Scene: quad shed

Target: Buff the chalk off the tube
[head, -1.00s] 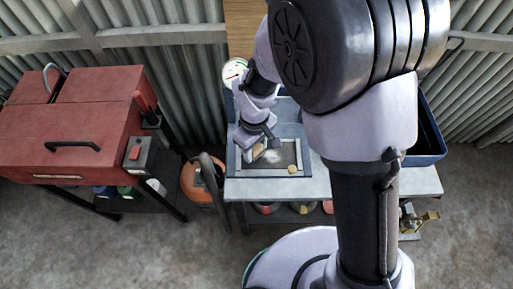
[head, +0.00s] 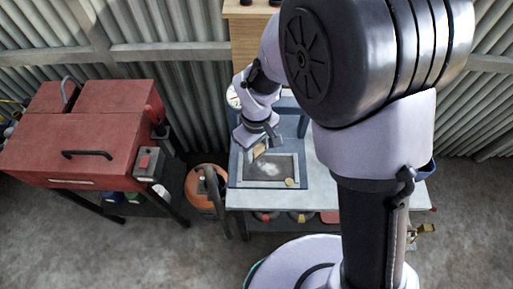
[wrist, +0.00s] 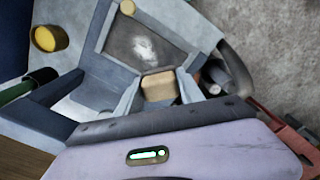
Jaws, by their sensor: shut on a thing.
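My gripper (head: 258,150) is shut on a tan block (wrist: 158,86), which sits between the two fingertips in the wrist view. In the head view the block (head: 259,151) is at the back edge of a shallow framed tray (head: 240,172). Inside the frame lies a dark grey surface (wrist: 122,48) with a white chalky smudge (wrist: 145,47), also visible in the head view (head: 268,168). The block is beside the smudge, not covering it. I cannot tell whether the block touches the surface, or make out a tube shape clearly.
A small yellow disc (head: 289,183) lies at the tray's front right corner. A yellow round cup (wrist: 48,38) stands beside the tray in the wrist view. The pale bench top (head: 318,185) is bare right of the tray.

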